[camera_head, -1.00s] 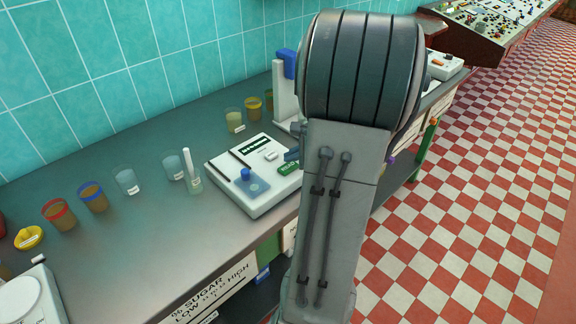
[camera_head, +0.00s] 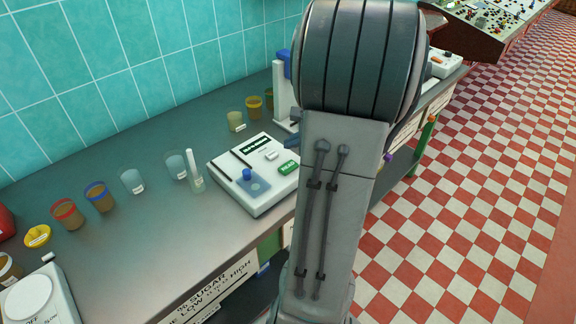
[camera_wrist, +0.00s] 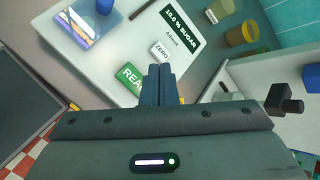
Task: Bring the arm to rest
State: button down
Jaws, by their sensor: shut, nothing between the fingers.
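My gripper (camera_wrist: 157,84) shows in the wrist view, its two dark fingers pressed together with nothing between them. The fingertips appear in front of the white meter (camera_wrist: 120,45), close to its green READ button (camera_wrist: 130,78) and white ZERO button (camera_wrist: 160,50). I cannot tell how far above it they are. The meter's display reads 10.0 % SUGAR. The same meter (camera_head: 262,196) sits on the bench, partly covered by the arm.
The grey bench (camera_head: 150,255) runs along a teal tiled wall. It carries a slim clear cylinder (camera_head: 195,172), clear beakers (camera_head: 132,181), brown-filled cups (camera_head: 100,197), yellowish cups (camera_head: 235,121), a white stand (camera_head: 284,95) and a white scale (camera_head: 38,297). Checkered floor (camera_head: 470,200) lies open at right.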

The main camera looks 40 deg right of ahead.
dwell(0.3)
jog(key=s+a+r+n+g+y, duration=0.1)
jog(key=a+n+g, duration=0.1)
jog(key=a+n, duration=0.5)
jog(key=s+a+r+n+g, duration=0.1)
jog(key=a+r+n+g, duration=0.15)
jog(key=a, duration=0.75)
jog(key=s+a+r+n+g+h, duration=0.1)
jog(key=s+a+n+h, duration=0.2)
jog(key=s+a+n, duration=0.6)
jog(key=shift+s+a+r+n+h, duration=0.15)
jog(key=shift+s+a+n+h, duration=0.45)
jog(key=shift+n, duration=2.05)
jog(key=shift+s+d+y, duration=0.15)
jog(key=shift+d+y, duration=0.05)
jog(key=shift+y, duration=0.1)
